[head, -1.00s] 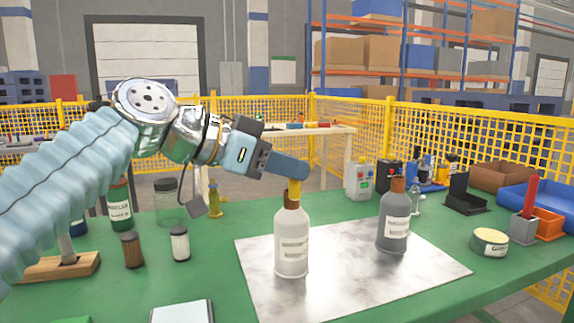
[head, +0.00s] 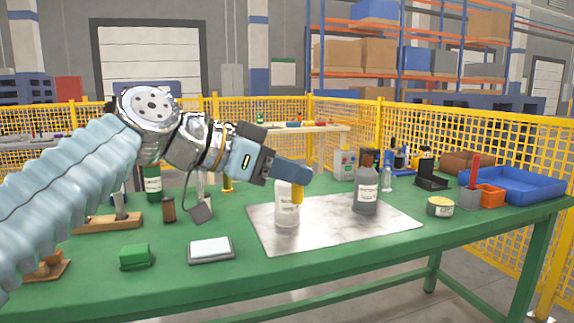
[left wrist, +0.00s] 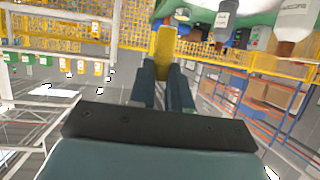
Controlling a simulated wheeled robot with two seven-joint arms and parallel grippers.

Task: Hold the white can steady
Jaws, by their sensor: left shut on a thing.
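The white can (head: 287,210) stands upright on the pale mat (head: 330,232) in the head view. My left gripper (head: 296,187) is over the can's upper right side and hides its top and cap. The gripper is shut on a narrow yellow piece (head: 298,196) that points down in front of the can. In the left wrist view the yellow piece (left wrist: 165,45) shows between the dark fingers. I cannot tell whether it touches the can. My right gripper is not in view.
A grey bottle (head: 366,195) stands on the mat, right of the can. A round tin (head: 440,206), an orange bin (head: 490,195) and a blue tray (head: 520,185) are farther right. A green block (head: 135,256) and a white-topped pad (head: 211,249) lie front left. The front right table is clear.

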